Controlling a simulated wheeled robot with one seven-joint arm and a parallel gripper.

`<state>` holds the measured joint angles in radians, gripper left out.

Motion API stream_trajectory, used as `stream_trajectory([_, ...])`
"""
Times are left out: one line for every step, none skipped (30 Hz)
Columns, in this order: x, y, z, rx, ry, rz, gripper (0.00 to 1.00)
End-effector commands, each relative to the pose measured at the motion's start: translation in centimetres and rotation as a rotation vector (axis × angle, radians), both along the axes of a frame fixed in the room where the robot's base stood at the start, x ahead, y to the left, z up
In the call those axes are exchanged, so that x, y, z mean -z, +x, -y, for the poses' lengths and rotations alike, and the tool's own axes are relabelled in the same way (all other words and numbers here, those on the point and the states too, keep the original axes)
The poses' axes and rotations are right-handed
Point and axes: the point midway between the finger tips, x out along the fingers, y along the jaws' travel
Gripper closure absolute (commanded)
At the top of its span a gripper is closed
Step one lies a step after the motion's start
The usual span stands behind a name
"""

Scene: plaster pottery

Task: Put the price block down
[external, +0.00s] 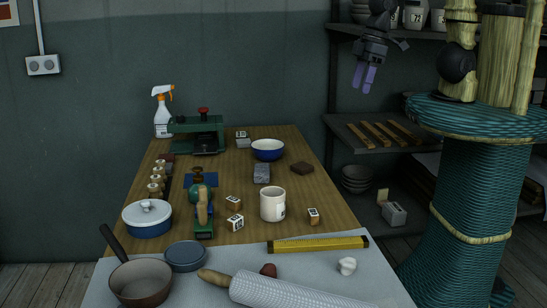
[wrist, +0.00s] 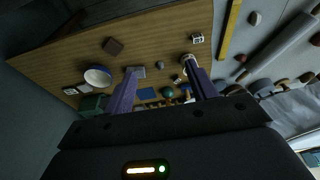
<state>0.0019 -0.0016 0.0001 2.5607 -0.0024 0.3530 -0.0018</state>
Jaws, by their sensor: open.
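Several small wooden blocks with pale printed faces are on the wooden table. One block (external: 313,216) stands alone right of the white mug; it also shows in the wrist view (wrist: 197,38). Two more, a rear block (external: 233,202) and a front block (external: 234,222), sit left of the mug. Another block (external: 242,134) is at the back. I cannot tell which is the price block. My gripper (external: 365,77), with purple fingers, is high up, right of the table and well clear of every block. In the wrist view its fingers (wrist: 161,65) are apart with nothing held between them.
The wooden table (external: 300,157) also holds a white mug (external: 273,206), blue bowl (external: 267,150), lidded pot (external: 147,217) and green press (external: 198,135). Shelves (external: 372,146) stand at right.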

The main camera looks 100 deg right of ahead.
Motion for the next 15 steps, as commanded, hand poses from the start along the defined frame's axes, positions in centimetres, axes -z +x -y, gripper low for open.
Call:
stream_trajectory([0.0, 0.0, 0.0, 0.0, 0.0, 0.001, 0.43])
stream_trajectory([0.0, 0.0, 0.0, 0.001, 0.0, 0.001, 0.38])
stream_trajectory([0.0, 0.0, 0.0, 0.001, 0.0, 0.001, 0.38])
stream_trajectory([0.0, 0.0, 0.0, 0.001, 0.001, 0.001, 0.38])
stream_trajectory([0.0, 0.1, 0.0, 0.001, 0.001, 0.001, 0.38])
stream_trajectory([0.0, 0.1, 0.0, 0.001, 0.001, 0.001, 0.38])
stream_trajectory([0.0, 0.1, -0.1, 0.001, 0.001, 0.001, 0.38])
stream_trajectory([0.0, 0.1, -0.1, 0.002, 0.001, 0.001, 0.38])
stream_trajectory([0.0, 0.1, -0.1, 0.002, 0.001, 0.002, 0.38])
stream_trajectory([0.0, 0.1, -0.1, 0.002, 0.001, 0.001, 0.38])
stream_trajectory([0.1, 0.2, -0.1, 0.001, 0.002, 0.0, 0.38])
stream_trajectory([0.2, 0.5, -0.2, 0.001, 0.002, -0.002, 0.38])
stream_trajectory([0.3, 0.8, -0.4, 0.0, 0.003, -0.005, 0.38])
stream_trajectory([0.4, 1.1, -0.5, -0.001, 0.004, -0.011, 0.38])
stream_trajectory([0.7, 1.8, -0.8, -0.002, 0.006, -0.017, 0.38])
